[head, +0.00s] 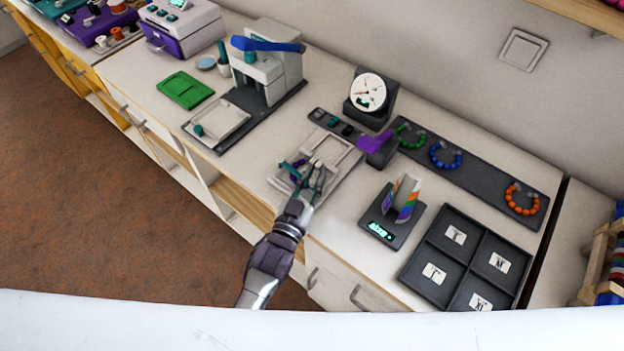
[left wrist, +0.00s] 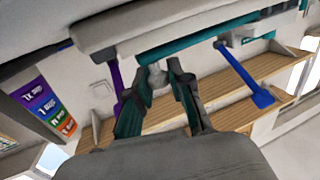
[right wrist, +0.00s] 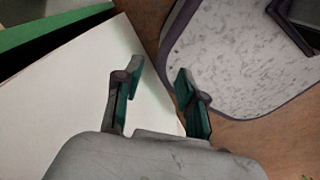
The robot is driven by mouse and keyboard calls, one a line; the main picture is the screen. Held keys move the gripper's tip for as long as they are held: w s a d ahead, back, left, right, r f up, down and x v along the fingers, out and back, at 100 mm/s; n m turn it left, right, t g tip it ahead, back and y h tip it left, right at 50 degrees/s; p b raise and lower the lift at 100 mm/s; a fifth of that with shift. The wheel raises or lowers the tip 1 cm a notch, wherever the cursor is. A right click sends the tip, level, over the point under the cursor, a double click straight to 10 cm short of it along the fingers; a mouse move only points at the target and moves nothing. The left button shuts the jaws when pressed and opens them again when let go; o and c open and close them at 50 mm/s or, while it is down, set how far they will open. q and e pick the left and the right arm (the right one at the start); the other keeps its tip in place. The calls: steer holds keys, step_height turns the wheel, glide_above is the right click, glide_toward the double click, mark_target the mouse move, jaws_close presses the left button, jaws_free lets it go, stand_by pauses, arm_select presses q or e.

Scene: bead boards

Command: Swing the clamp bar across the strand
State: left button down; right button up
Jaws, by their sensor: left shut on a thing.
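The pale tester bed (head: 342,160) lies on the counter below a round dial gauge (head: 367,91). My left gripper (head: 313,180) is at its near left end, among small teal and purple parts. In the left wrist view, the gripper (left wrist: 160,88) has its fingertips around a small grey knob (left wrist: 157,75) under a long teal bar (left wrist: 205,36), which I take for the clamp bar. I cannot make out the strand. My right gripper (right wrist: 153,85) shows only in the right wrist view, fingers apart with nothing between them.
A purple lever (head: 374,142) stands right of the bed. A scale with a striped card holder (head: 404,198) and a dark sorting tray (head: 441,246) are further right. A press with a blue lever (head: 268,45) and a green pad (head: 186,90) are left.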

arm_select(q)
steer(key=c, duration=1.1)
jaws_free()
steer(key=shift+s+a, duration=0.1)
steer(key=v, duration=1.2)
steer(key=s+a+f+g+y, duration=0.1)
steer(key=s+a+f+g, duration=0.1)
steer(key=f, duration=0.7)
steer(key=s+a+f+g+y, duration=0.1)
steer(key=s+a+f+g, duration=0.15)
steer(key=f, duration=0.55)
steer(key=s+a+f+g+y, duration=0.1)
steer(key=s+f+g, duration=0.1)
steer(key=f, duration=0.7)
steer(key=s+a+f+g+y, duration=0.1)
steer(key=s+a+f+g, duration=0.2)
steer(key=s, duration=0.4)
steer(key=s+a+f+n+g+y, duration=0.1)
steer(key=s+a+f+g, duration=0.2)
steer(key=s+a+f, duration=0.2)
steer(key=s+a+f+g+y, duration=0.1)
steer(key=s+a+f+g, duration=0.2)
steer(key=s+f, duration=0.6)
steer(key=shift+s+a+f+n, duration=0.25)
steer(key=shift+s+a+n, duration=0.15)
steer(key=shift+s+a, duration=0.6)
